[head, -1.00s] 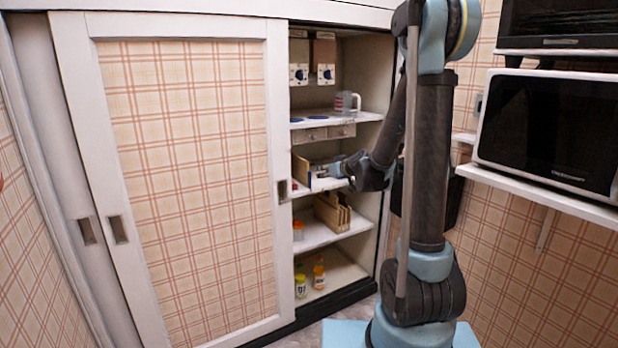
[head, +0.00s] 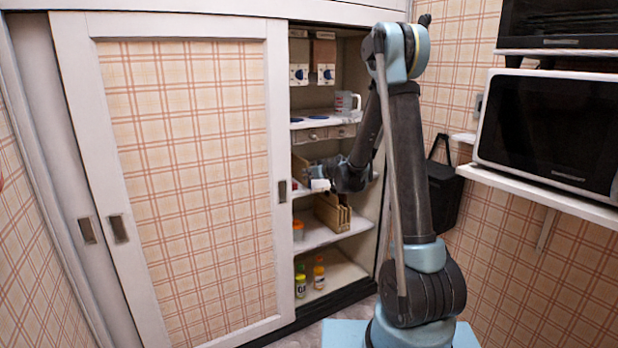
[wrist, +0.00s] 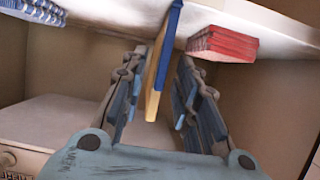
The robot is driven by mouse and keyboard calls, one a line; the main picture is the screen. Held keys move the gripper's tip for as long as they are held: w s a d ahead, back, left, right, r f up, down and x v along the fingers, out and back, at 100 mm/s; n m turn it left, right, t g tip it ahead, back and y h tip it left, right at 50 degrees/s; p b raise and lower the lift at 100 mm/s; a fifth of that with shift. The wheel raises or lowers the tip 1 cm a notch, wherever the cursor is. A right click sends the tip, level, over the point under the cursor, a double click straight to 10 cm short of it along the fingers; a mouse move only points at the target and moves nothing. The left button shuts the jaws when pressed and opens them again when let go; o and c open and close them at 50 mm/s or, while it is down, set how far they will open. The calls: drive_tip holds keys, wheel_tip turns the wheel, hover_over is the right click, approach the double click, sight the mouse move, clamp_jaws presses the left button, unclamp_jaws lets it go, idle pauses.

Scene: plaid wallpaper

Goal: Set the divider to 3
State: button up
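A thin upright divider (wrist: 163,60), blue with a yellow edge, shows in the wrist view between the two fingers of my gripper (wrist: 162,56). The fingers stand on either side of it with narrow gaps, so my gripper looks open around the divider. Blue book-like blocks (wrist: 32,10) are at the upper left and red ones (wrist: 222,43) are right of the divider, both at a pale shelf (wrist: 112,14). In the head view my gripper (head: 316,172) is at the middle shelf of the open cupboard. The divider cannot be clearly made out there. No number marks are readable.
The sliding door (head: 190,180) closes the left side of the cupboard. A measuring cup (head: 344,103) stands on the shelf above, over small drawers (head: 318,134). A wooden rack (head: 333,212) and bottles (head: 318,272) stand lower. A microwave (head: 550,135) is at the right.

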drive_tip(key=shift+w+a+f, duration=0.2)
drive_tip(key=shift+w+a, duration=0.1)
drive_tip(key=shift+w, duration=0.1)
clamp_jaws()
